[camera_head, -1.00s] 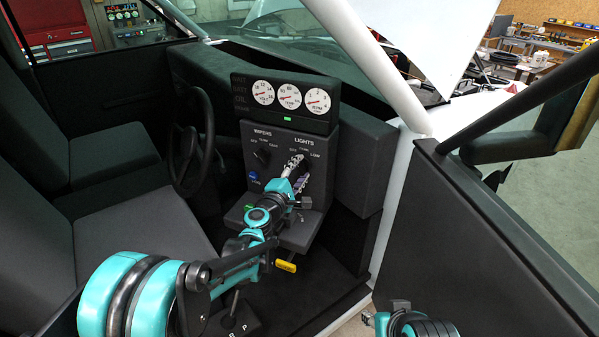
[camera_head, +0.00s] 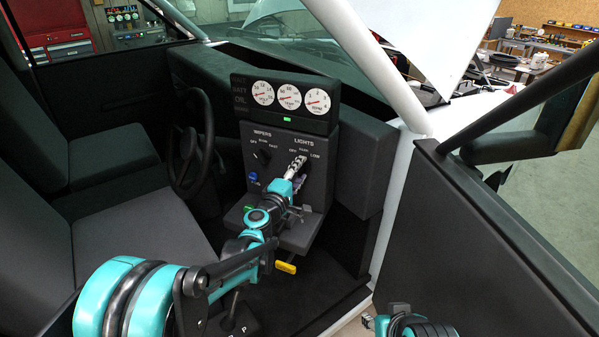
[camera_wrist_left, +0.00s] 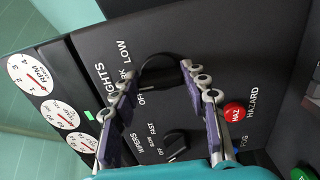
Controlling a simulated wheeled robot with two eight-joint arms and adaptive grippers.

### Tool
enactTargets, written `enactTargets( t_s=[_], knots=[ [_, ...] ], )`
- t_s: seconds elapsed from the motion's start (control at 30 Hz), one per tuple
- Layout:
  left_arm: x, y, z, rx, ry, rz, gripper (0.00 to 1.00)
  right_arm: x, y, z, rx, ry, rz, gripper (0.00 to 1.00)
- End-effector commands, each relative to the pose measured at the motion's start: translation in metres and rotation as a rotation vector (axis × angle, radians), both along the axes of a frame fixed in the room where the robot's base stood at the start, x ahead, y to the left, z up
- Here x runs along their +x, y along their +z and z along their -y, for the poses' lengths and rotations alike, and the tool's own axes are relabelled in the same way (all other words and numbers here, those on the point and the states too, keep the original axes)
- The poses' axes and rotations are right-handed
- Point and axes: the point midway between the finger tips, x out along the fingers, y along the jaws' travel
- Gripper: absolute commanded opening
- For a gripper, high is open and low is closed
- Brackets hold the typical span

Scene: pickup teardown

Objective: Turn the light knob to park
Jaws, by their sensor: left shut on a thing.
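The light knob (camera_wrist_left: 158,68) is a dark round knob on the grey dash panel (camera_head: 285,200), below the LIGHTS lettering with OFF, PARK and LOW around it. My left gripper (camera_head: 297,165) reaches it from the front, and its fingers cover most of the knob in the head view. In the left wrist view the two silver and purple fingers (camera_wrist_left: 162,80) stand on either side of the knob, shut on it.
The wiper knob (camera_head: 262,156) and a blue button (camera_head: 253,176) are to the left. A red hazard button (camera_wrist_left: 234,112) is near the fingers in the wrist view. The gauge cluster (camera_head: 290,97) is above, the steering wheel (camera_head: 190,150) left, the open door (camera_head: 480,250) right.

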Motion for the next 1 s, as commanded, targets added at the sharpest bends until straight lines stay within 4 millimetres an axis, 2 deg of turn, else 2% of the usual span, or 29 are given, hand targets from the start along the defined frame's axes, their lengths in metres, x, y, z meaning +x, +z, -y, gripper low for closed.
enactTargets(
  t_s=[0.07,0.1,0.17,0.43,0.57,0.67,1.0],
  knots=[
    [0.0,0.0,0.0,0.0,-0.001,0.0,0.16,0.0,0.0,0.0,0.0,0.0,0.0,0.4],
    [0.0,0.0,0.0,0.0,-0.001,0.0,0.52,0.0,0.0,0.0,0.0,0.0,0.0,0.4],
    [0.0,0.0,0.0,0.0,-0.001,0.0,0.66,0.0,0.0,0.0,0.0,0.0,0.0,0.4],
    [0.0,0.0,0.0,-0.001,0.0,0.0,0.66,0.0,0.0,0.0,0.0,0.0,0.0,0.4],
    [-0.007,0.0,-0.003,-0.001,0.0,0.0,0.66,0.0,0.0,0.0,0.0,0.0,0.0,0.4],
    [-0.021,0.0,-0.01,-0.001,0.001,0.0,0.66,0.0,0.0,0.0,0.0,0.0,0.0,0.4],
    [-0.087,-0.001,-0.039,-0.001,0.001,0.0,0.66,0.0,0.0,0.0,0.0,0.0,0.0,0.4]
  ],
)
